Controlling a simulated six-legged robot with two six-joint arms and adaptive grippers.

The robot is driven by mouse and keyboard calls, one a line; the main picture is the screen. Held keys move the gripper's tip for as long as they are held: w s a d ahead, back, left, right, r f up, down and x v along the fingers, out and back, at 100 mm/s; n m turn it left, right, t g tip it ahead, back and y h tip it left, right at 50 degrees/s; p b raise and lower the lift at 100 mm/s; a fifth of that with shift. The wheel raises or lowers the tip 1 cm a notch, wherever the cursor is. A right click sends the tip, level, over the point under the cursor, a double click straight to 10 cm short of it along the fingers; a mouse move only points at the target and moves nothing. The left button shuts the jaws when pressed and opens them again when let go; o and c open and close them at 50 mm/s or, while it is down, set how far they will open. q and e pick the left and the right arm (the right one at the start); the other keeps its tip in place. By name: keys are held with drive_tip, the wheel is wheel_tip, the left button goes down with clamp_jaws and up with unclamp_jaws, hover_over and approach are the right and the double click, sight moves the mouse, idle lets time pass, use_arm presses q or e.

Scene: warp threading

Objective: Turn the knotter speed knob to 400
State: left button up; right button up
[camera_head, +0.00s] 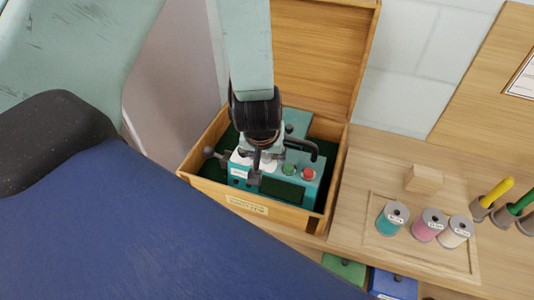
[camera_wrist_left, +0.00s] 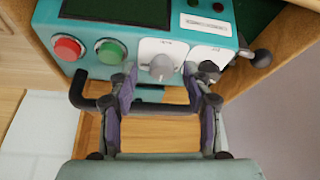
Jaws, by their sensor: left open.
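The teal knotter (camera_head: 313,190) sits in an open wooden case (camera_head: 193,182). In the left wrist view its panel (camera_wrist_left: 92,39) has a grey knob (camera_wrist_left: 162,66) on a white dial plate and a second knob (camera_wrist_left: 208,70) on another white plate. The plates' print is too small to read, so I cannot tell which is the speed knob. My left gripper (camera_head: 258,165) is over the panel, open. In the wrist view its fingertips (camera_wrist_left: 161,76) stand on either side of the first knob, one close to the second knob; I cannot tell whether they touch. My right gripper is not in view.
A red button (camera_wrist_left: 67,48), a green button (camera_wrist_left: 108,50) and a black handle (camera_wrist_left: 80,92) are close to the fingers. The raised case lid (camera_head: 325,45) stands behind. Thread spools (camera_head: 392,218) and a wooden block (camera_head: 423,178) are on the table to the right.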

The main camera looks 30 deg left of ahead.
use_arm(q)
drive_tip(key=shift+a+f, duration=0.15)
drive_tip(key=shift+a, duration=0.15)
drive_tip(key=shift+d, duration=0.1)
drive_tip(key=shift+c, duration=0.4)
drive_tip(key=shift+d, duration=0.15)
drive_tip(key=c, duration=0.3)
clamp_jaws()
